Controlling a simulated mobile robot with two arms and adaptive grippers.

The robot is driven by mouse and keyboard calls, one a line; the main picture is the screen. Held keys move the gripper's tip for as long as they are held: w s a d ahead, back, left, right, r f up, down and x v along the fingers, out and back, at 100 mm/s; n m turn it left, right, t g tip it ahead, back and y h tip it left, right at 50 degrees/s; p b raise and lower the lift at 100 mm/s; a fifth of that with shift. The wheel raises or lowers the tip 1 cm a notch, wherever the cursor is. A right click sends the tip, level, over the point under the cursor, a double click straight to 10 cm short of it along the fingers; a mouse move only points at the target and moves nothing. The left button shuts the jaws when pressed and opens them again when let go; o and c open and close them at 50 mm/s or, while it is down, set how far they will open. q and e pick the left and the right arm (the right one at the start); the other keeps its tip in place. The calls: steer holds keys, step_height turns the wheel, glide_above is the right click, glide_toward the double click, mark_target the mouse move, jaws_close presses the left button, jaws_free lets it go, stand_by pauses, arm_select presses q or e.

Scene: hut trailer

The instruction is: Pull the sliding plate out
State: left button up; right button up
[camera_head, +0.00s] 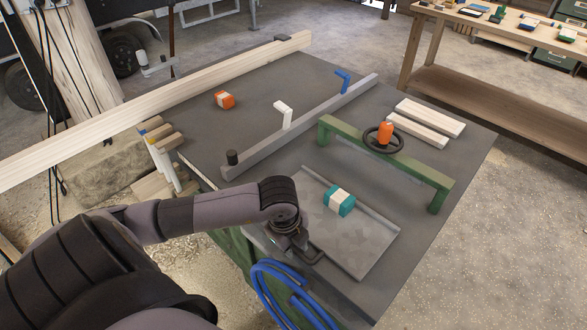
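The sliding plate (352,250) is a flat grey metal sheet with raised side edges. A teal and white block (339,200) rests on the plate. My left gripper (307,254) is at the plate's near left edge, pointing down. A dark, handle-like piece shows beside its fingertips. The wrist hides most of the fingers, so I cannot tell whether they are open, shut or touching the plate. My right gripper is out of view.
A grey rail (306,124) with white and blue levers crosses the table. An orange object (385,133) stands in a dark wheel on the green frame. A coiled blue hose (283,291) hangs at the near edge.

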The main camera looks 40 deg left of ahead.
arm_select(q)
step_height(320, 180, up, 12)
steer(key=s, duration=0.2)
stand_by(0.4)
steer(key=shift+s+f, duration=0.1)
